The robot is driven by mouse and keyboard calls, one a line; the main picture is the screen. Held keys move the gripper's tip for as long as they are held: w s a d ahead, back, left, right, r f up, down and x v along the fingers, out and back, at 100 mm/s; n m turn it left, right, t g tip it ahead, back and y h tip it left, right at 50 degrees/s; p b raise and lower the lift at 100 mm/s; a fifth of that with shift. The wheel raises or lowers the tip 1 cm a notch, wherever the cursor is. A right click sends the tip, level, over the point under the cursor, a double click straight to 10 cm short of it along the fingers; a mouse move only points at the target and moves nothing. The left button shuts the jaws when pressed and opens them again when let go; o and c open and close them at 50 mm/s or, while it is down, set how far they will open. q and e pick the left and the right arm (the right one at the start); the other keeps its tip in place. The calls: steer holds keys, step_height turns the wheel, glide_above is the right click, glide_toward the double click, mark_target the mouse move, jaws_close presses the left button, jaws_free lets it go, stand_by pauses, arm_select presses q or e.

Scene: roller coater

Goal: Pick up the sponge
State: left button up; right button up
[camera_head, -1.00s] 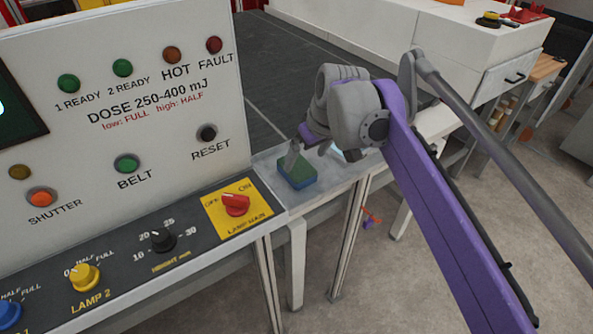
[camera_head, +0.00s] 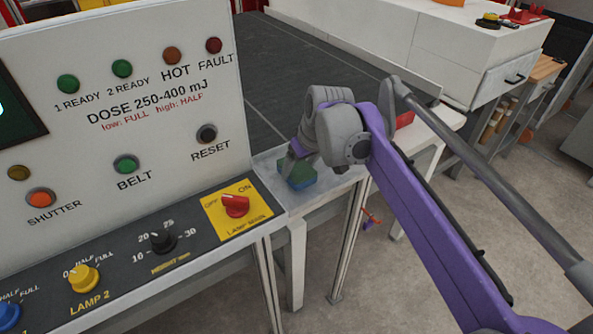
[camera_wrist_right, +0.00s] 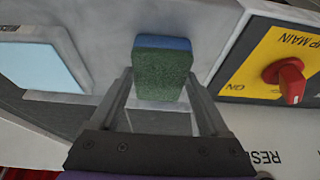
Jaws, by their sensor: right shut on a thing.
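The sponge (camera_head: 297,173), green on top and blue below, lies on the pale ledge beside the control panel in the head view. In the right wrist view the sponge (camera_wrist_right: 162,70) sits between the fingertips of my right gripper (camera_wrist_right: 162,85), its green face toward the camera. My right gripper (camera_head: 290,160) is shut on the sponge. In the head view the gripper's wrist partly covers it, and I cannot tell whether the sponge is clear of the ledge. My left gripper is not in view.
The control panel (camera_head: 120,130) stands close on the left. The red lamp main knob (camera_head: 236,206) on its yellow plate is near the sponge and also shows in the wrist view (camera_wrist_right: 287,78). A dark belt (camera_head: 300,70) runs behind. A red object (camera_head: 404,119) lies on the ledge.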

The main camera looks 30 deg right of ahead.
mark_target(300, 170)
steer(key=shift+c, duration=0.4)
step_height(300, 170, up, 10)
steer(key=p, duration=0.1)
steer(key=o, duration=0.6)
steer(key=c, duration=0.5)
